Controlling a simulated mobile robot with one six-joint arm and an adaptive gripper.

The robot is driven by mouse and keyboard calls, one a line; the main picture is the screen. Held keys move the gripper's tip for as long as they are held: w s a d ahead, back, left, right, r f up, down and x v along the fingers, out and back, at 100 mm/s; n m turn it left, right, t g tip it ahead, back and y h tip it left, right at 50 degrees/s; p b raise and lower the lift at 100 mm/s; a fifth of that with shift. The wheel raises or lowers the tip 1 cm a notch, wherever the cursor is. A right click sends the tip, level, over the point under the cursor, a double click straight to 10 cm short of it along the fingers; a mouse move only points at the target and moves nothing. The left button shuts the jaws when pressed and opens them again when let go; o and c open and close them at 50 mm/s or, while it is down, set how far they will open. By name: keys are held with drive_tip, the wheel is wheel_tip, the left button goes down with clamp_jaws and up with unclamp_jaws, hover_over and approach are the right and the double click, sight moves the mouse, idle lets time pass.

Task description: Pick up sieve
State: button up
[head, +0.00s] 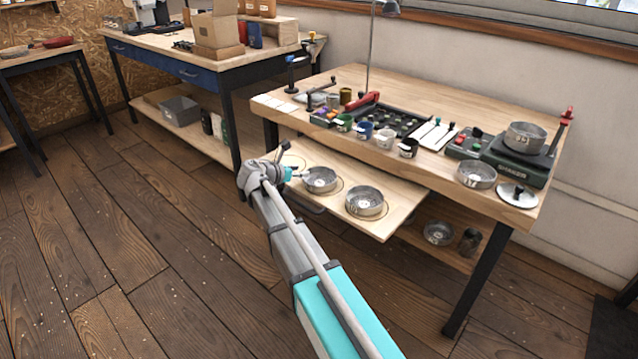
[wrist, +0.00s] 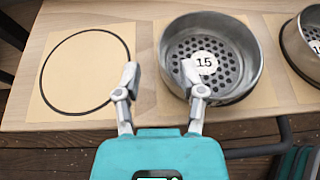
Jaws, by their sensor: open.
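A round metal sieve (wrist: 210,60) marked 15, with a perforated bottom, lies on the pull-out shelf. In the head view this sieve (head: 320,180) is nearest my gripper (head: 293,173). In the wrist view my gripper (wrist: 160,76) is open and empty. Its left finger is over the wood outside the sieve, and its right finger overlaps the sieve's inside, with the near-left wall between them. I cannot tell whether they touch. A second sieve (head: 365,201) lies to the right; it is cut off in the wrist view (wrist: 311,45).
An empty ring outline (wrist: 88,70) is left of the marked sieve on the shelf (head: 385,228). Above it, the worktable (head: 430,180) holds cups, another metal pan (head: 476,175) and a pot (head: 525,137) on a scale. More items stand on a low shelf. The floor in front is clear.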

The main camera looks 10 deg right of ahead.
sight(310, 170)
drive_tip(key=shift+b+x, duration=0.75)
drive_tip(key=shift+x, duration=1.45)
drive_tip(key=shift+s, duration=0.15)
clamp_jaws()
